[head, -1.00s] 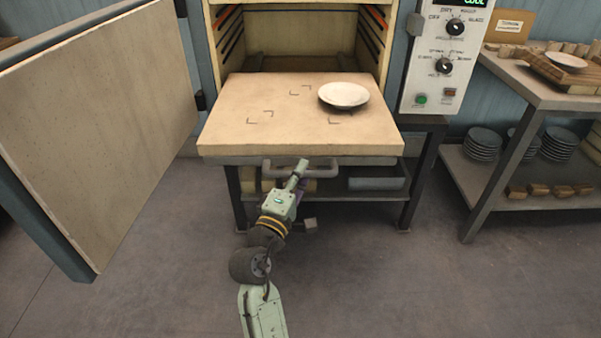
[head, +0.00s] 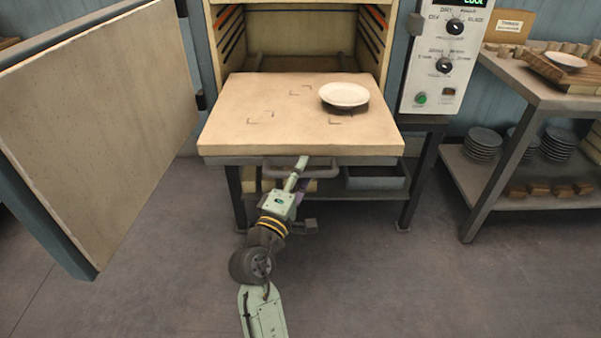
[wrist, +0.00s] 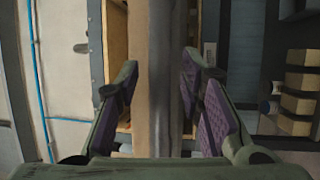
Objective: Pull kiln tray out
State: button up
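The kiln tray (head: 250,95) is a thick pale slab far out of the kiln, with a grey bar handle (head: 327,171) under its front edge. A white plate (head: 344,94) sits on its right part, with corner marks beside it. My gripper (head: 302,161) is at the tray's front edge, by the middle of the handle. In the wrist view my gripper (wrist: 160,95) has its purple-padded fingers apart, with the tray's front edge (wrist: 156,50) as a band between and beyond them. I see no grip on the handle.
The kiln door (head: 95,130) stands open at left. The control panel (head: 440,65) is right of the kiln opening. A side table (head: 525,85) with stacked plates on its lower shelf stands at right. The floor in front is clear.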

jog(key=v, duration=0.7)
jog(key=shift+s, duration=0.3)
jog(key=shift+a, duration=0.1)
